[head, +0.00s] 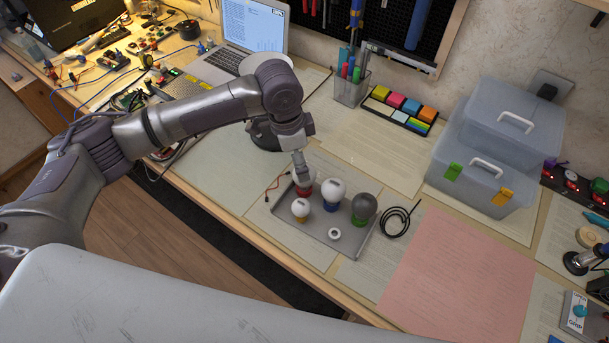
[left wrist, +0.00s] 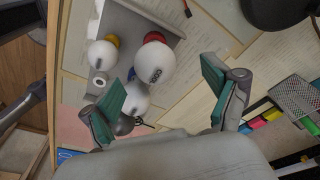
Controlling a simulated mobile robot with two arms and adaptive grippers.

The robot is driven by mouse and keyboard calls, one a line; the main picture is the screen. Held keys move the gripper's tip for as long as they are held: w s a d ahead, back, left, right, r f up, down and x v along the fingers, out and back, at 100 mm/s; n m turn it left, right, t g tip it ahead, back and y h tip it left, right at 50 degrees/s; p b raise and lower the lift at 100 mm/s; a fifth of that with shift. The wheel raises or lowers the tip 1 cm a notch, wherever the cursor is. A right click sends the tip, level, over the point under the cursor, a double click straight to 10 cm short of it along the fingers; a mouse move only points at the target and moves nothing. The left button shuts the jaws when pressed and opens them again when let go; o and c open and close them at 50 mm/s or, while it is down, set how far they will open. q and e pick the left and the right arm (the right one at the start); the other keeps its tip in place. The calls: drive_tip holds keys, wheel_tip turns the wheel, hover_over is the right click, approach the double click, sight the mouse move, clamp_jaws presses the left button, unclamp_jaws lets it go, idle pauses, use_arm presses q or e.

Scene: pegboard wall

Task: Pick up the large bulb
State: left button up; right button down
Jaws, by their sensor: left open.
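Several bulbs stand on a grey tray (head: 340,246). A large white bulb with a blue base (head: 331,190) is in the middle; it also shows in the left wrist view (left wrist: 136,100). A white bulb with a red base (head: 304,190) is left of it, partly hidden by my gripper in the head view; the left wrist view shows it (left wrist: 154,62) clearly. A smaller white bulb with a yellow base (head: 299,207) and a dark grey bulb with a green base (head: 364,205) flank them. My left gripper (left wrist: 165,88) is open and empty, above the red-based bulb.
A small white ring (head: 334,234) lies on the tray. A coiled black cable (head: 398,220) lies right of it, and a pink sheet (head: 458,275) beyond. A pen holder (head: 351,89), sticky notes (head: 404,106) and clear storage boxes (head: 484,165) stand behind.

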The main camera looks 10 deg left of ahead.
use_arm(q)
drive_tip(key=f, duration=0.2)
drive_tip(key=d+f, duration=0.1)
drive_tip(key=f, duration=0.2)
drive_tip(key=shift+s+d+f+p, duration=0.1)
drive_tip(key=shift+d+f+p, duration=0.1)
drive_tip(key=shift+f+p, duration=0.15)
drive_tip(key=shift+r, duration=0.1)
drive_tip(key=c, duration=1.2)
